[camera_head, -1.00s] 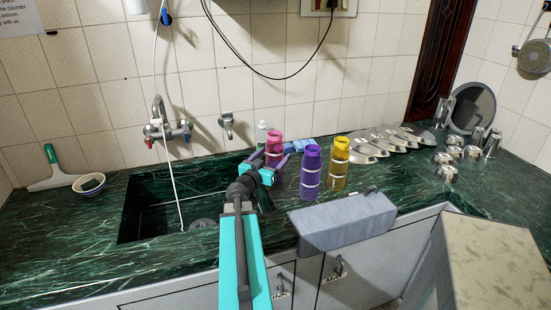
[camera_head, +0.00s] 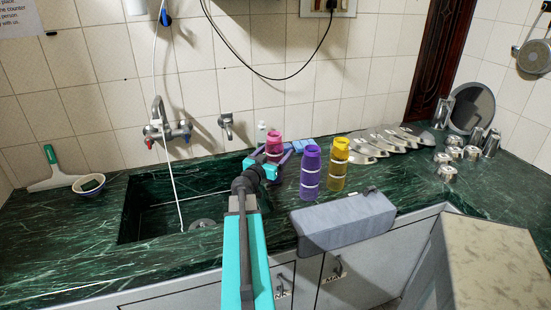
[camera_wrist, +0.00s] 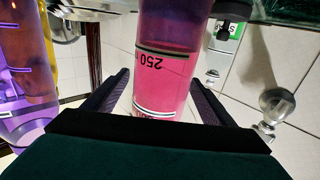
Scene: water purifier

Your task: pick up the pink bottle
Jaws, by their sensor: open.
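The pink bottle (camera_head: 274,141) stands upright on the counter just right of the sink; my gripper hides its lower part in the head view. In the wrist view, the pink bottle (camera_wrist: 166,78), with its "250" mark upside down, fills the middle. My gripper (camera_head: 273,158) is open, with one finger on each side of the bottle. In the wrist view, gaps show between the bottle and both fingers of my gripper (camera_wrist: 163,82).
A purple bottle (camera_head: 310,172) stands close on the right, with a yellow bottle (camera_head: 338,164) beyond it. A grey box-like object (camera_head: 343,222) lies at the counter's front edge. The sink (camera_head: 150,217) is on the left. A tap (camera_head: 226,125) is on the wall.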

